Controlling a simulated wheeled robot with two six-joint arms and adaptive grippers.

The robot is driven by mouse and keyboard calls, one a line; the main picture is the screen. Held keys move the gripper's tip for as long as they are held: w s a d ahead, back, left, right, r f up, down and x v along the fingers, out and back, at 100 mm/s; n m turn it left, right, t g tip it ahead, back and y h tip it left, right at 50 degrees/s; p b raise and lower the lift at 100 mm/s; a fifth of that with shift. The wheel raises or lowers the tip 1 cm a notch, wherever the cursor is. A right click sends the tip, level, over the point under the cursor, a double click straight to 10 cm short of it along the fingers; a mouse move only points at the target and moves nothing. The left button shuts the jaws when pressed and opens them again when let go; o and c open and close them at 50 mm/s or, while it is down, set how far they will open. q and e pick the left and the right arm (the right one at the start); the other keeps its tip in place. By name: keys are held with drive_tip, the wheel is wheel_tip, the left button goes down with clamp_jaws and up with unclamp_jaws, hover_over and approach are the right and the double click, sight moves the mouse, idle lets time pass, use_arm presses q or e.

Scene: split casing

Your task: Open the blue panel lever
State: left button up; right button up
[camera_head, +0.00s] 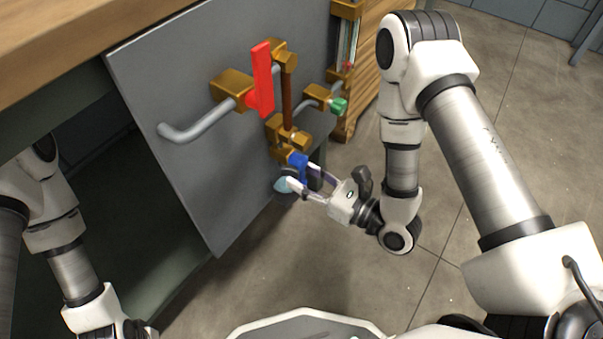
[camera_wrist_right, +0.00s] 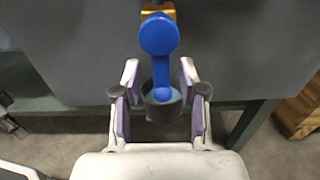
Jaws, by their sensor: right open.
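The blue lever (camera_head: 299,163) sits at the bottom of the brass piping on the grey panel (camera_head: 190,90). In the right wrist view the blue lever (camera_wrist_right: 160,55) hangs down from a brass fitting (camera_wrist_right: 158,8), its lower end between my right fingers. My right gripper (camera_head: 302,183) is open around the lever's lower part; in the wrist view its fingers (camera_wrist_right: 160,85) stand apart on either side, with gaps visible. A dark round cup (camera_wrist_right: 160,108) shows behind the lever's lower end. My left arm is at the left edge of the head view; its gripper fingers are not visible.
A red lever (camera_head: 262,80) and a green knob (camera_head: 338,105) sit higher on the panel's piping. A bent grey pipe (camera_head: 185,131) sticks out at the left. A wooden worktop (camera_head: 60,35) lies at upper left. The floor (camera_head: 350,270) below is clear.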

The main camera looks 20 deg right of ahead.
drive_tip(key=v, duration=0.6)
drive_tip(key=shift+s+d, duration=0.15)
drive_tip(key=shift+s, duration=0.1)
